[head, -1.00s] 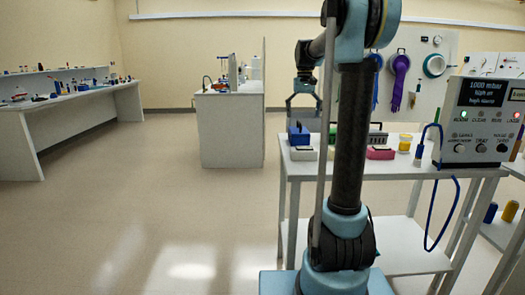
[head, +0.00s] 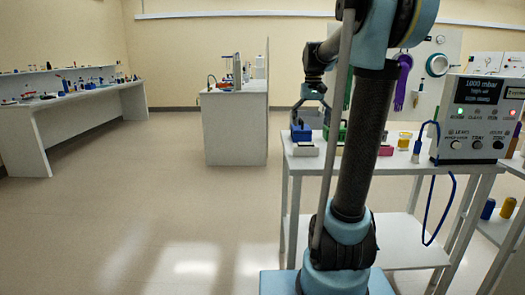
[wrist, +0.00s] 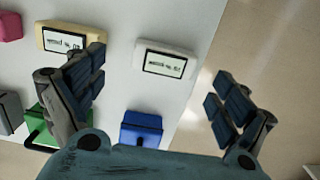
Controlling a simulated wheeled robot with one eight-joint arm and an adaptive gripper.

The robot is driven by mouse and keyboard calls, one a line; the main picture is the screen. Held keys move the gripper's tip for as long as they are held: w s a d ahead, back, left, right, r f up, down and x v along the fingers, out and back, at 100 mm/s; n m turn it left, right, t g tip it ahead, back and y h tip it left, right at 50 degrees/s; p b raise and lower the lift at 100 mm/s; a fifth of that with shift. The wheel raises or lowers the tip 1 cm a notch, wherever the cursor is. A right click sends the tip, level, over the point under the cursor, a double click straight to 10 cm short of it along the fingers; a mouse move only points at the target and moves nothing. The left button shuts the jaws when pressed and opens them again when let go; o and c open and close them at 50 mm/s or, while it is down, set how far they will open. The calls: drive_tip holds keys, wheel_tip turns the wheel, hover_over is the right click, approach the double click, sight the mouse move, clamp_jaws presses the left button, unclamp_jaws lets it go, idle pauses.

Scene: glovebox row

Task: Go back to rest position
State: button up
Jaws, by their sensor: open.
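My gripper (head: 311,117) is open in the head view, over the left end of the white table on the right. In the wrist view its two padded fingers (wrist: 158,88) are spread wide with nothing between them touching either finger. A white labelled block (wrist: 168,62) lies below, between the fingers. A blue block (wrist: 141,128) lies on the table nearer the palm. It also shows in the head view (head: 300,132), just under the gripper. My arm hides part of the table in the head view.
A yellow labelled block (wrist: 65,40), a green holder (wrist: 60,120) and a pink block (wrist: 10,26) lie on the table (head: 296,165). A display box (head: 478,118) stands at its right. A blue cable (head: 437,220) hangs down. The floor at left is clear.

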drive_tip(key=s+f+t, duration=0.1)
drive_tip(key=s+f, duration=1)
drive_tip(key=s, duration=0.3)
drive_tip(key=s+f+t, duration=0.1)
drive_tip(key=s+f, duration=1.1)
drive_tip(key=s, duration=0.2)
drive_tip(key=shift+s+t, duration=0.2)
drive_tip(key=shift+t, duration=0.2)
